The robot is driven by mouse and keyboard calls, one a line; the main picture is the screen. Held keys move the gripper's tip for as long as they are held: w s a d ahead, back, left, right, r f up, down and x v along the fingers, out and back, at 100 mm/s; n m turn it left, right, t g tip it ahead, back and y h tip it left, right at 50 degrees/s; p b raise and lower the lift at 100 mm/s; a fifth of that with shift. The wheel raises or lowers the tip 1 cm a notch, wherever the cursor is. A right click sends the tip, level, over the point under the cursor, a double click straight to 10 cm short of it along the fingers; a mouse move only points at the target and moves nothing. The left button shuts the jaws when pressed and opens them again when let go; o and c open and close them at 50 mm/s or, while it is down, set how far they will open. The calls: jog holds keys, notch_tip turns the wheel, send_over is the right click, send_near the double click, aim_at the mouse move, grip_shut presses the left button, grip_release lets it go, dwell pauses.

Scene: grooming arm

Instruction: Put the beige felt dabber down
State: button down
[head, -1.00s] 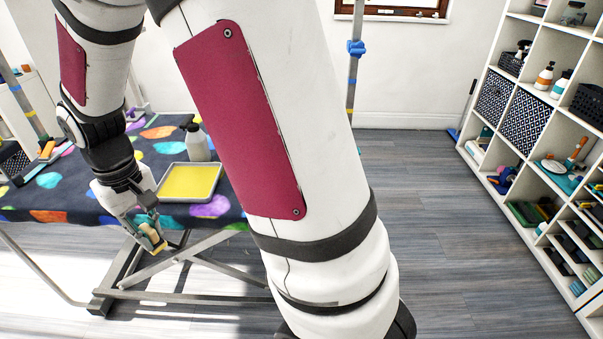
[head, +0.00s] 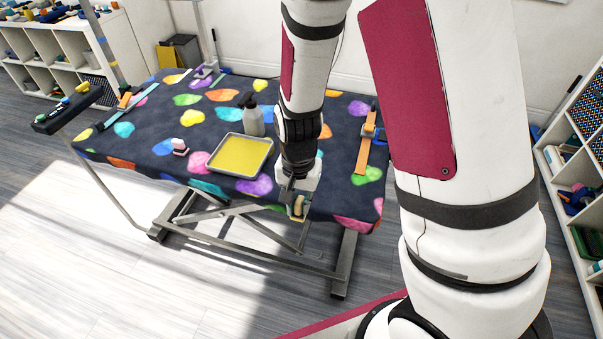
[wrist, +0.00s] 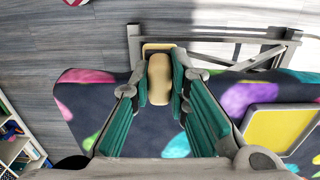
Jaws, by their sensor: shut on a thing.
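My gripper (head: 296,202) is at the front edge of the grooming table, to the right of the yellow-lined tray in the head view. Its teal fingers are shut on the beige felt dabber (head: 300,208). In the wrist view the dabber (wrist: 159,80) shows between the fingers, with its rounded beige body pinched from both sides and a tan end with a dark rim at the far side. I cannot tell the exact height of the dabber over the table. The table top (head: 215,95) is dark with coloured spots.
The yellow-lined tray (head: 212,166) lies near the table's front edge, with a grey spray bottle (head: 254,122) behind it. A small pink item (head: 180,147) sits to its left. An orange strip (head: 363,155) lies at the right. Dark spotted cloth between pink item and left edge is clear.

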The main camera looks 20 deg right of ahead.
jog(key=w+d, duration=0.1)
jog(key=w, duration=0.4)
jog(key=w+d+f, duration=0.1)
jog(key=w+d, duration=0.1)
jog(key=w, duration=0.3)
jog(key=w+d, duration=0.1)
jog(key=w, duration=0.3)
jog(key=shift+w+d+f+b, duration=0.3)
jog(key=shift+w+d+f, duration=0.05)
jog(key=shift+w, duration=0.05)
jog(key=shift+f, duration=1.7)
jog(key=shift+f, duration=0.15)
jog(key=c, duration=1.5)
grip_release()
jog(key=shift+c, duration=0.2)
